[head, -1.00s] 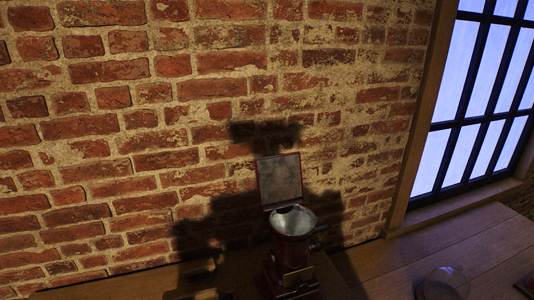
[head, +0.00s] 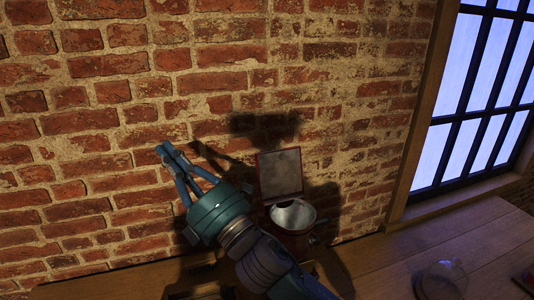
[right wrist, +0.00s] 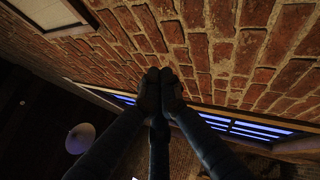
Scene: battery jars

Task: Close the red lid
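The red lid (head: 280,173) stands open and upright at the back of a dark red jar-like device (head: 296,240), its grey inner face showing. A round metallic bowl or mouth (head: 292,214) tops the device in front of the lid. My right gripper (head: 165,150) is up and to the left of the lid in the head view, apart from it. Its fingertips are together with nothing seen between them; they also meet in the right wrist view (right wrist: 161,88). My right arm hides the device's lower part. My left gripper is not in view.
A brick wall (head: 100,110) stands close behind the device. A wooden table (head: 420,255) extends to the right, with a clear glass object (head: 442,280) near the bottom edge. A barred window (head: 480,110) is at the right. A pale framed panel (right wrist: 48,12) shows in the wrist view.

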